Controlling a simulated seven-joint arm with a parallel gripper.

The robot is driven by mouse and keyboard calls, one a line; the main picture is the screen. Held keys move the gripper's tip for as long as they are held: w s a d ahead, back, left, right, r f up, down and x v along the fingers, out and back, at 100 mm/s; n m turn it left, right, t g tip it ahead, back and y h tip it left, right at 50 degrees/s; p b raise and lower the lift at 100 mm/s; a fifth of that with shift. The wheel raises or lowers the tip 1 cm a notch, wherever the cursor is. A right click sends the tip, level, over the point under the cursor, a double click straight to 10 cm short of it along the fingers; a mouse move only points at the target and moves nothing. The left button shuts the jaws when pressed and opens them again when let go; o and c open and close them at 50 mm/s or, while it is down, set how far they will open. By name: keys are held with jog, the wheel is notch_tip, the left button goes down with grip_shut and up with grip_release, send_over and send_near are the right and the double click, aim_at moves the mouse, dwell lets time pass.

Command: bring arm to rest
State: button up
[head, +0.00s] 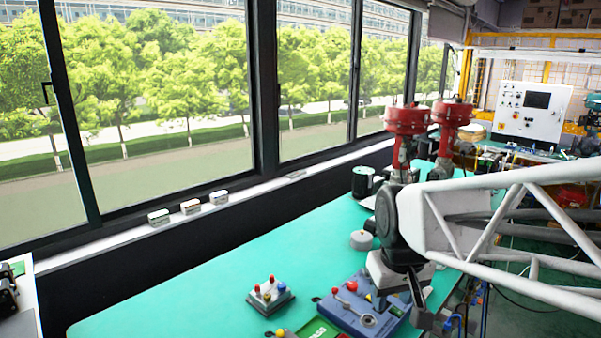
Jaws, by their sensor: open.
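My arm reaches in from the right over the green table (190,290), with its dark wrist joint bent downward. My gripper (402,300) hangs at the right side of a blue panel box (345,318) and covers part of it. The gripper is open, and I see nothing held in it. Whether its fingers touch the box cannot be told from this view. The blue box carries red knobs, a small lever and a round grey fitting.
A grey block with coloured knobs (271,296) stands left of the box. A green board (317,331) lies in front. A grey disc (361,240), a dark cylinder (362,181) and red valve actuators (406,119) stand farther back. The table's left middle is clear, beside the windows.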

jog(key=s+d+f+m, duration=0.1)
jog(key=s+d+m, duration=0.1)
jog(key=s, duration=0.9)
jog(key=shift+d+f, duration=0.2)
jog(key=shift+d, duration=0.1)
dwell(1.1)
